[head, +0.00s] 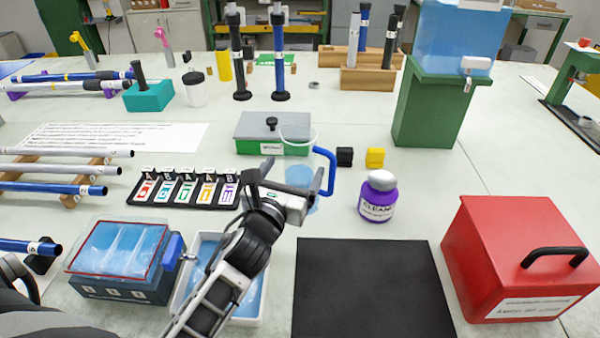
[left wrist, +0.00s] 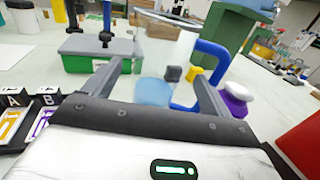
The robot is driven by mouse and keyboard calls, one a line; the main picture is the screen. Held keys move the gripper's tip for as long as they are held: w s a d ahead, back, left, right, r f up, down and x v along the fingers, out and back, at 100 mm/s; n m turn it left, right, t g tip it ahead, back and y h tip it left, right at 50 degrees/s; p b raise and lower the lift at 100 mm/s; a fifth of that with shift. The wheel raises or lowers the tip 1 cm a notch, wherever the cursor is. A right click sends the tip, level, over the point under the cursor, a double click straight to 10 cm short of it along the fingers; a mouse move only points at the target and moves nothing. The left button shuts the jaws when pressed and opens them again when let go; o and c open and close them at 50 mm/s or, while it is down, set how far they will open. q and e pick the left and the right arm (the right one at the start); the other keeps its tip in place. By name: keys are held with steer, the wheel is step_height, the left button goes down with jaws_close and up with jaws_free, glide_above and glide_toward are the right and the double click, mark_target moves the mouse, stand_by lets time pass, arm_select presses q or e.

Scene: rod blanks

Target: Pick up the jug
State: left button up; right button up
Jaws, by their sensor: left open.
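The jug (head: 298,150) is clear, with a blue handle (head: 330,172) on its right side and pale blue at its bottom. It stands upright on the table, in front of a grey-lidded green box. My left gripper (head: 288,186) is open at the near side of the jug and covers part of its lower body. In the left wrist view, the jug (left wrist: 155,92) shows ahead between the two spread fingers (left wrist: 155,76). Its blue handle (left wrist: 212,62) shows behind the right finger. I cannot tell whether a finger touches the jug. My right gripper is not in view.
The green box (head: 262,134) is close behind the jug. A black block (head: 344,156), a yellow block (head: 375,157) and a purple bottle (head: 378,198) stand to the right. A black label rack (head: 150,198) is to the left. A black mat (head: 370,285) lies bare in front.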

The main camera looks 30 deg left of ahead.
arm_select(q)
steer(key=w, duration=0.4)
steer(key=w+a, duration=0.1)
steer(key=w, duration=0.1)
steer(key=c, duration=1.1)
steer(key=shift+c, duration=0.8)
steer(key=shift+r, duration=0.15)
